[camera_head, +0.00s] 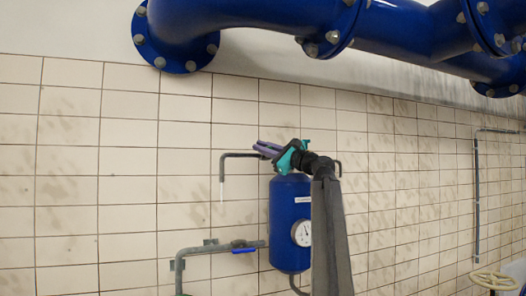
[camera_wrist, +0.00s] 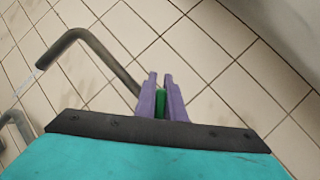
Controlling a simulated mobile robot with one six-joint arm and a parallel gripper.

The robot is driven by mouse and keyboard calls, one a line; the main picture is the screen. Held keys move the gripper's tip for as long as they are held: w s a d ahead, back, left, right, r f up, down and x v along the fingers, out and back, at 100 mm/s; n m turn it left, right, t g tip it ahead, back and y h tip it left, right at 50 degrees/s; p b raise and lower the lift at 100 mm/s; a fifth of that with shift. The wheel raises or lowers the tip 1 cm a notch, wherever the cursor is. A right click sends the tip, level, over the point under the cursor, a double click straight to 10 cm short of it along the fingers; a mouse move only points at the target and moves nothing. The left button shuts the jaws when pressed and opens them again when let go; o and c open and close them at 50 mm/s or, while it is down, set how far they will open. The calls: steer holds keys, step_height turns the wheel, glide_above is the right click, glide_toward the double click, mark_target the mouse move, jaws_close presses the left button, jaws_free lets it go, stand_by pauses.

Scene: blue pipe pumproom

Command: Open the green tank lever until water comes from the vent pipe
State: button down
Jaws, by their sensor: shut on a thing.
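The blue tank (camera_head: 288,225) hangs on the tiled wall in the head view. My gripper (camera_head: 262,148) is above it, with purple fingers and a teal body. In the wrist view my gripper (camera_wrist: 160,82) is shut on the green lever (camera_wrist: 160,103), of which only a small part shows between the fingers. The grey vent pipe (camera_head: 237,155) bends down to the left of the tank. A thin whitish streak, which looks like water, hangs below its open end. The vent pipe also shows in the wrist view (camera_wrist: 115,68), with a pale spot at its end.
A round gauge (camera_head: 302,233) sits on the tank's front. A grey pipe with a blue handle (camera_head: 243,250) runs at lower left. Large blue flanged pipes (camera_head: 250,25) cross overhead. A beige handwheel (camera_head: 493,280) is at lower right. The wall left of the vent pipe is clear.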

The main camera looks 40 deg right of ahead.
stand_by(0.3)
steer(key=c, duration=1.8)
jaws_free()
steer(key=shift+c, duration=0.2)
steer(key=shift+r+m+p, duration=0.1)
steer(key=shift+m+p, duration=0.3)
steer(key=shift+p, duration=0.05)
